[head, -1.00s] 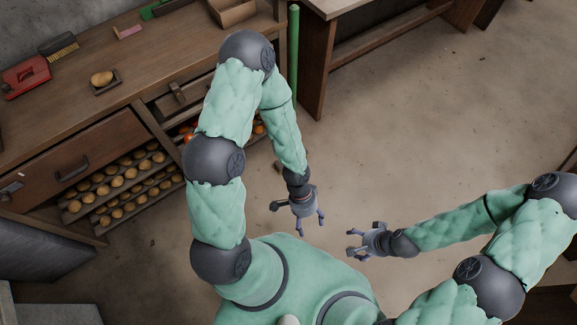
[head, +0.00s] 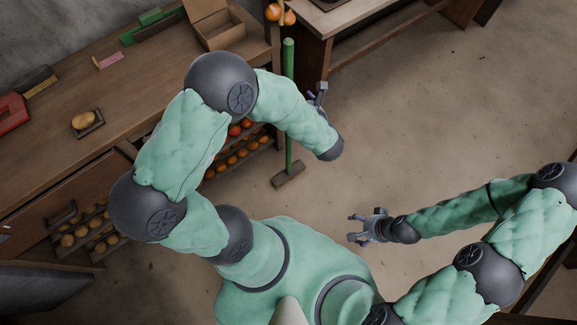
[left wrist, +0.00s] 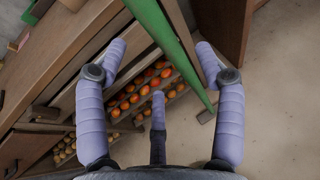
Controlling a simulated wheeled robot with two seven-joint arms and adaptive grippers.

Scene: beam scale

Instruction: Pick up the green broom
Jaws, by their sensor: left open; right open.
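The green broom (head: 289,110) stands upright in the gap between the wooden workbench and the table to its right. Its brown foot (head: 288,175) rests on the floor. My left gripper (head: 318,95) is open and just right of the upper handle, partly hidden behind my own arm. In the left wrist view the green handle (left wrist: 165,35) runs diagonally across the space between the spread fingers of my left gripper (left wrist: 160,48); I cannot tell whether any finger touches it. My right gripper (head: 360,227) is open and empty, over bare floor.
The workbench (head: 50,165) holds a cardboard box (head: 218,30), a potato on a small tray (head: 88,125) and other small items. Shelves of round orange and tan produce are underneath. The table (head: 345,20) stands close right of the broom. The floor at right is clear.

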